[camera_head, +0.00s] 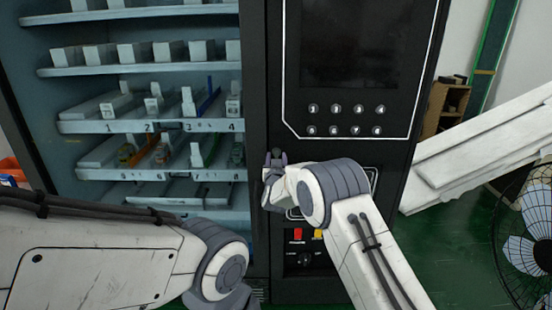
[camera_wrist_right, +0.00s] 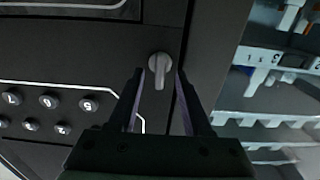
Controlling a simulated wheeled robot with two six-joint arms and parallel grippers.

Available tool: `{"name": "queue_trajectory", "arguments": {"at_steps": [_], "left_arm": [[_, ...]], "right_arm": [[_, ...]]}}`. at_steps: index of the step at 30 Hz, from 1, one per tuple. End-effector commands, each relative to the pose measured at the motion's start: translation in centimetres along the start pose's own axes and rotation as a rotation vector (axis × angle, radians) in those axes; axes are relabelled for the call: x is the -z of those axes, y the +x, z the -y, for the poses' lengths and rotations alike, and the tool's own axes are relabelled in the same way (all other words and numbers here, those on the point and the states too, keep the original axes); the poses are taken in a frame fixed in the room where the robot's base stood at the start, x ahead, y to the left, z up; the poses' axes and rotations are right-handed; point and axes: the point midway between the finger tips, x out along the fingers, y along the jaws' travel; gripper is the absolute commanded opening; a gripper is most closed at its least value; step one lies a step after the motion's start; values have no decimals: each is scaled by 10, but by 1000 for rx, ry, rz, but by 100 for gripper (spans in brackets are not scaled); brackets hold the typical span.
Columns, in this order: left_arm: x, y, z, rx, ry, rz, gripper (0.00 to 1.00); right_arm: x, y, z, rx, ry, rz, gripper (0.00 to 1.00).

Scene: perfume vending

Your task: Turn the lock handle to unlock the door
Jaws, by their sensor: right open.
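The lock handle (camera_wrist_right: 160,70) is a small grey lever on the black front of the vending machine. In the right wrist view its round end is at the top and its lever points down the picture. My right gripper (camera_wrist_right: 159,84) is open, with one finger on each side of the lever; I cannot tell whether they touch it. In the head view my right gripper (camera_head: 275,160) is at the black strip beside the shelves and largely hides the handle. The door (camera_head: 254,90) appears shut. My left arm comes in from the left; its gripper is out of view.
A keypad (camera_head: 345,118) and a dark screen (camera_head: 340,45) are on the machine's front, right of the handle. Shelves (camera_head: 150,125) with small boxes stand to the left. A fan (camera_head: 530,240) is at the far right. Green floor (camera_head: 455,255) shows between.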

Motion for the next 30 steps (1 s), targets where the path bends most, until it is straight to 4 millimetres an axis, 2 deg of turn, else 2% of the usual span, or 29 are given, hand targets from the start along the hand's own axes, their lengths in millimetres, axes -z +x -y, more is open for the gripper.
{"name": "queue_trajectory", "arguments": {"at_steps": [4, 6, 8, 20, 30], "left_arm": [[0, 0, 0, 0, 0, 0, 0], [0, 0, 0, 0, 0, 0, 0], [0, 0, 0, 0, 0, 0, 0], [0, 9, 1, 0, 0, 0, 0], [-3, 49, 4, 0, 0, 0, 0]], "right_arm": [[0, 0, 0, 0, 0, 0, 49], [0, 0, 0, 0, 0, 0, 23], [0, 0, 0, 0, 0, 0, 0], [-2, 0, 0, 0, 36, -1, 0], [-6, 0, -2, 0, 253, -3, 0]]}}
